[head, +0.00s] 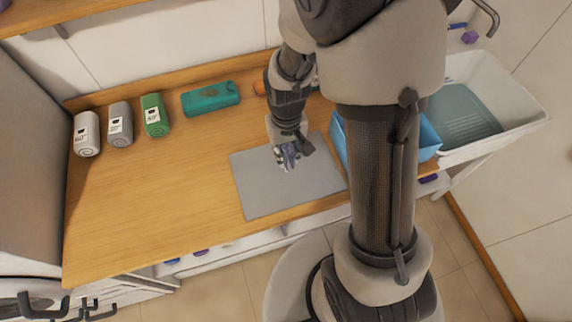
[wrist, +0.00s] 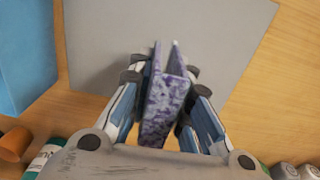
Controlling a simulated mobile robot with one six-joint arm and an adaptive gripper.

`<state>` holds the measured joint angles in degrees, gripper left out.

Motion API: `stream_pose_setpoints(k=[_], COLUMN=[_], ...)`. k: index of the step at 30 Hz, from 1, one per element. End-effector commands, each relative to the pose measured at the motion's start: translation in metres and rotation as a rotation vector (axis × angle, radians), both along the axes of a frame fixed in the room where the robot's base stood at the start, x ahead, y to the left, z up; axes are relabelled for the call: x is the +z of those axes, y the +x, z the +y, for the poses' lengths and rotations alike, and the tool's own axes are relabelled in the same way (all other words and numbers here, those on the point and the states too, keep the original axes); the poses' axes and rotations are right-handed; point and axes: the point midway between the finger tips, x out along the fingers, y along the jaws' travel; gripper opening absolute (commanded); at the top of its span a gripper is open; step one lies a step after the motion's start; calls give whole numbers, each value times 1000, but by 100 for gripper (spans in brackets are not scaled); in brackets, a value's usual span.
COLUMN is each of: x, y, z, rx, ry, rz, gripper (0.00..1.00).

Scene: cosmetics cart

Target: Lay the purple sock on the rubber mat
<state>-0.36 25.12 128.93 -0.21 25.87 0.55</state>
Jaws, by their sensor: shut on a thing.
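The purple sock (wrist: 163,108) is mottled purple and white. It is held between the fingers of my gripper (wrist: 163,82) in the wrist view, and part of it sticks out past the fingertips. The rubber mat (head: 286,192) is a flat grey sheet on the wooden counter. It also fills the upper part of the wrist view (wrist: 225,45). In the head view my gripper (head: 290,158) is over the upper part of the mat, shut on the sock. I cannot tell whether the sock touches the mat. The sock's far side is hidden by the fingers.
A blue bin (head: 428,137) stands right of the mat, partly behind my column. A white basin (head: 510,105) is farther right. A teal box (head: 211,98) and grey, white and green rolled items (head: 155,115) line the counter's back. The counter left of the mat is clear.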

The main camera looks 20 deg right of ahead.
Motion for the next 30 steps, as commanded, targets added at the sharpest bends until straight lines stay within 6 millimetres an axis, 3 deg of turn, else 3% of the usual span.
stream_pose_setpoints(k=[8, 15, 26, 27, 30], x=[-23, -56, -59, -60, -59], y=[0, 0, 0, 0, 0], z=[0, 0, 0, 0, 0], rx=[0, 0, 0, 0, 0], ry=[0, 0, 0, 0, 0], rz=[1, 0, -1, -1, -1], gripper=[0, 0, 0, 19, 26])
